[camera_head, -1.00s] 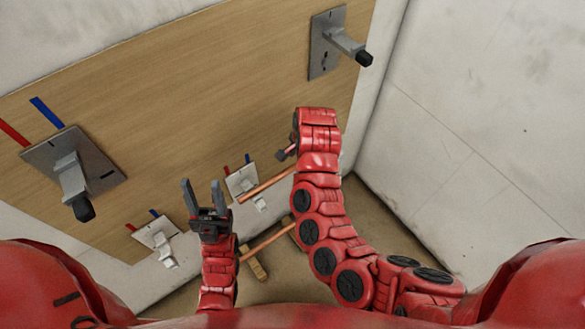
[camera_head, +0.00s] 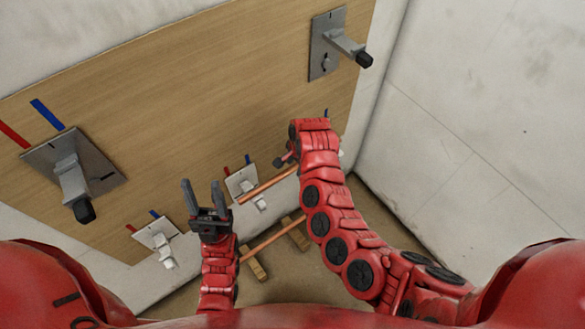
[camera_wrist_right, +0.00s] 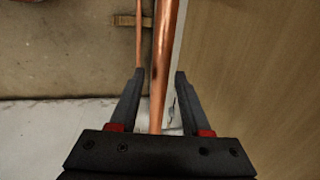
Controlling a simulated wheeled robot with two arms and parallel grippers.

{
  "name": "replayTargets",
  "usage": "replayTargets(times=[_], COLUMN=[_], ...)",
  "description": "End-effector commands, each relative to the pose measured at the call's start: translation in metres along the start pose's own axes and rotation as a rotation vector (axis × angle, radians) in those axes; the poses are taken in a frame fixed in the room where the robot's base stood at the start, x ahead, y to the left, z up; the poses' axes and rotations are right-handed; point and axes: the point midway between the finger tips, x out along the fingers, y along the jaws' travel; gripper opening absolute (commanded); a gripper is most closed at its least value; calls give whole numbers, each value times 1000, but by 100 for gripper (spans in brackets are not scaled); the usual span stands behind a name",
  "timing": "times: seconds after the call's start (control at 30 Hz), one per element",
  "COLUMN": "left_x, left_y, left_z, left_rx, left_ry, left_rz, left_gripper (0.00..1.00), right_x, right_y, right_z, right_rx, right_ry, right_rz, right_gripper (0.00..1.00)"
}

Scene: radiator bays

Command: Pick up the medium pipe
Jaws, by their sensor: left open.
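Two copper pipes show in the head view; I cannot tell which is the medium one. The upper pipe (camera_head: 268,186) slants up from in front of a small wall bracket towards my right gripper. The lower pipe (camera_head: 268,243) lies across wooden blocks on the floor. My right gripper (camera_head: 281,160) is mostly hidden by its arm. In the right wrist view its fingers (camera_wrist_right: 160,74) are apart, with the near copper pipe (camera_wrist_right: 166,45) running between them and a gap on each side. My left gripper (camera_head: 206,190) is open and empty, left of the upper pipe.
Wooden blocks (camera_head: 258,270) support the lower pipe. Small brackets (camera_head: 157,240) and larger grey brackets (camera_head: 70,170) stick out from the wooden wall panel (camera_head: 200,90). A white side wall (camera_head: 480,130) stands right of my right arm.

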Motion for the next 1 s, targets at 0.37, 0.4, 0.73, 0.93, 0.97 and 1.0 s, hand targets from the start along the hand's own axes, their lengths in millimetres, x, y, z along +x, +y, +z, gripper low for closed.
replayTargets(times=[0.37, 0.4, 0.73, 0.93, 0.97, 1.0], left_x=[0, 0, 0, -1, -1, -1], left_y=[0, 0, 0, 0, 0, 0], left_z=[0, 0, 0, 0, 0, 0], left_rx=[0, 0, 0, 0, 0, 0], left_ry=[0, 0, 0, 0, 0, 0], left_rz=[0, 0, 0, 0, 0, 0], left_gripper=[50, 50, 50, 50, 50, 50], right_x=[0, 0, -1, -15, -19, -24], right_y=[0, 0, 0, -5, -6, -6], right_z=[0, 0, 0, -1, -1, 0], right_rx=[-1, -1, -1, 0, 0, -1], right_ry=[0, 0, 0, 3, 3, 2], right_rz=[0, 0, 0, -5, -7, -6], right_gripper=[0, 0, 0, 0, 0, 0])
